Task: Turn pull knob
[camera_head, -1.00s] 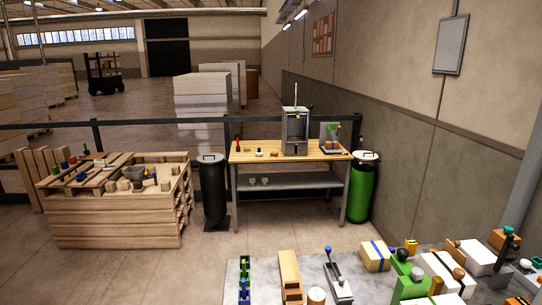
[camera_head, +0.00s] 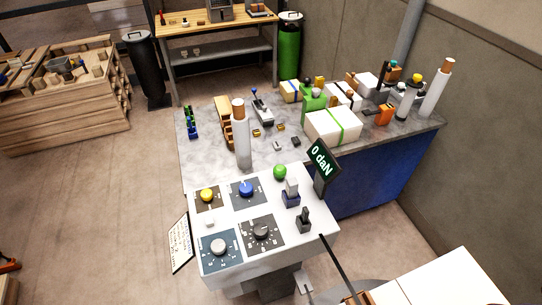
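A white control panel (camera_head: 275,262) stands in the front middle. It carries a yellow knob (camera_head: 207,195), a blue knob (camera_head: 246,188), a pale grey knob (camera_head: 219,246) and a black knob (camera_head: 262,232), each on a marked plate. A green ball-shaped knob (camera_head: 280,172) is at its back edge. A grey lever-like control (camera_head: 291,193) and a black one (camera_head: 304,218) are on its right side. I cannot tell which of these is the pull knob. Neither of my grippers shows in the view.
A display (camera_head: 322,162) reading "0 daN" rises at the panel's back right. A written card (camera_head: 181,243) hangs at its left. Behind is a grey-topped table (camera_head: 205,152) with wrapped packs (camera_head: 333,127) and white rolls (camera_head: 243,145). Floor at left is largely clear.

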